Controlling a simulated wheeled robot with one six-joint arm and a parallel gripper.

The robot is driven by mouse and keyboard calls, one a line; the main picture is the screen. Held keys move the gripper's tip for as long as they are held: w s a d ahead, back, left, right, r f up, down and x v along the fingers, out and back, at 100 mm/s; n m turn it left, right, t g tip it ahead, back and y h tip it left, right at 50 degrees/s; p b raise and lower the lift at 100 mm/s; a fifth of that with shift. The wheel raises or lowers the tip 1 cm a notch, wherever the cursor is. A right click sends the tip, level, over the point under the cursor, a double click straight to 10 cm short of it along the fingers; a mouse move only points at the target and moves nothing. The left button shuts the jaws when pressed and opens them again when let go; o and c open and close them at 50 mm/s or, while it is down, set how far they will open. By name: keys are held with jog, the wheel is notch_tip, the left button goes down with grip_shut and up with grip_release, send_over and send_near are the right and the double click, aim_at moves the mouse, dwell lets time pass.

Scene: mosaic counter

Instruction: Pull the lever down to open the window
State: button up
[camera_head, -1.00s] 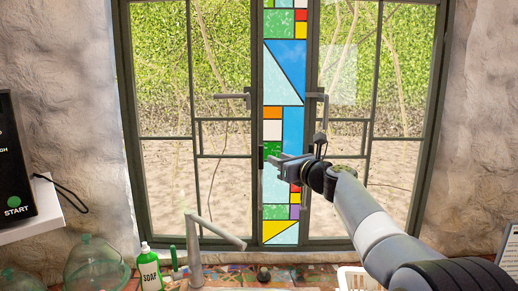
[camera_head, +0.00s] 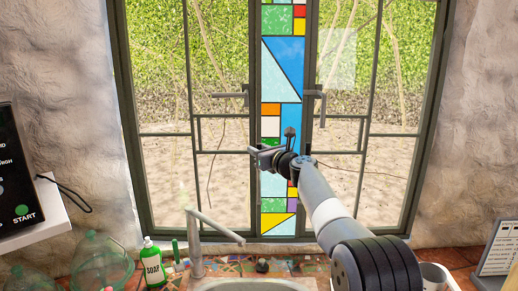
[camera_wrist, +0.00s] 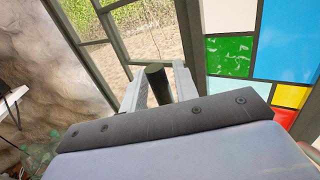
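The dark-framed window has a left lever (camera_head: 231,95) that lies level, pointing left from the left sash. A right lever (camera_head: 318,107) on the right sash has its grip bent downward. My gripper (camera_head: 260,152) is in front of the coloured glass strip, lower in the picture than both levers and apart from them there. In the wrist view my gripper's pale fingers (camera_wrist: 158,90) are spread, with a dark rounded bar (camera_wrist: 157,84) showing between them. I cannot tell whether the bar is a lever or whether the fingers touch it.
A faucet (camera_head: 208,232) stands at the sink (camera_head: 252,286) below the window. A green soap bottle (camera_head: 153,265) and glass jars (camera_head: 98,262) are at the lower left. A panel with a START button (camera_head: 22,210) is at left. A grey sign (camera_head: 499,249) stands at right.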

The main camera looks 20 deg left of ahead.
grip_shut()
dwell(0.4)
jog(key=shift+s+f, duration=0.1)
